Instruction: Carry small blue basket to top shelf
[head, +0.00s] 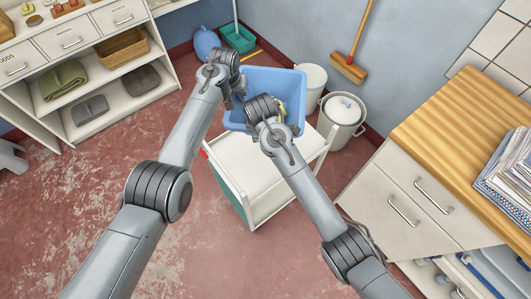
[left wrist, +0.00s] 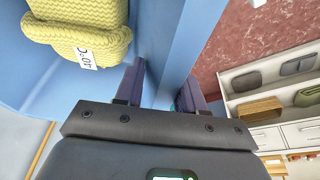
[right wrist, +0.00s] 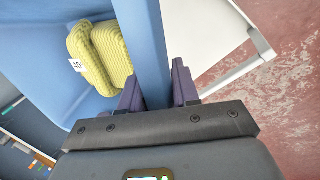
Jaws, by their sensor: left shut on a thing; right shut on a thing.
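The small blue basket (head: 275,80) is in the upper middle of the head view, at the back end of the white cart; I cannot tell if it rests there. A folded yellow knitted cloth with a white tag (left wrist: 75,35) lies inside it, mostly hidden in the head view. My left gripper (head: 240,98) is shut on the basket's left wall, which runs between its fingers (left wrist: 160,90). My right gripper (head: 268,128) is shut on the near wall, seen between its fingers (right wrist: 157,88). The shelf unit (head: 165,55) stands at the upper left.
The white cart (head: 245,165) stands below my arms. A wooden-topped cabinet (head: 430,125) with papers is at the right. White bins (head: 345,112) and a broom (head: 350,65) stand behind. A wicker basket (head: 120,48) and folded cloths occupy the shelves. Red floor (head: 110,155) is open at left.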

